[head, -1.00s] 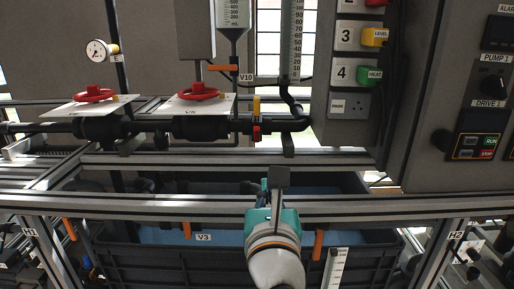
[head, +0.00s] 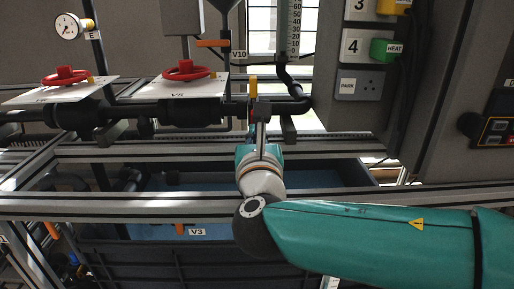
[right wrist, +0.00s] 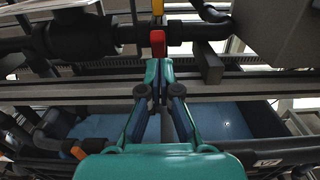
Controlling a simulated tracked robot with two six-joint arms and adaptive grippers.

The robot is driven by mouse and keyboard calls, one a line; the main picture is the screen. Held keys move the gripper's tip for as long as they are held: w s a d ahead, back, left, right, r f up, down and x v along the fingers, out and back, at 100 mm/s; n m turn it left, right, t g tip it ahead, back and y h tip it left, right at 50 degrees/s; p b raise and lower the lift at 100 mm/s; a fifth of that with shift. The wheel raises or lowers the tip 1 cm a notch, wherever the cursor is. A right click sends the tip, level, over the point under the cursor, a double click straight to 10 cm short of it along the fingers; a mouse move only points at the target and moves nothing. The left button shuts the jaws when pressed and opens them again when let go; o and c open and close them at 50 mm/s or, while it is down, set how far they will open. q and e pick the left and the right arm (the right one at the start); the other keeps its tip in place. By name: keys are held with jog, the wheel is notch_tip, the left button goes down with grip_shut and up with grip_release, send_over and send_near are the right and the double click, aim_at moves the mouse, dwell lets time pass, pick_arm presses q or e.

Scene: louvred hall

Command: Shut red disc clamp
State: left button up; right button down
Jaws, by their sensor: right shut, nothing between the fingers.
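The clamp on the black pipe shows a red piece (right wrist: 157,42) with a yellow piece above it in the right wrist view. In the head view the yellow piece (head: 253,88) stands upright, and my gripper mostly covers the red part. My right gripper (head: 261,108) is shut and empty, with its tips in front of the clamp. In the right wrist view the closed fingertips (right wrist: 158,66) point at the red piece from just below. I cannot tell whether they touch it. My left gripper is not in view.
Two red handwheels (head: 188,70) sit on white plates to the left. A metal rail (head: 120,207) crosses in front, above a dark tank (head: 120,262) with blue inside. A grey cabinet (head: 440,110) with a socket and coloured plugs stands to the right.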

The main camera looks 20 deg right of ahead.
jog(key=shift+x, duration=1)
jog(key=shift+a+r, duration=0.1)
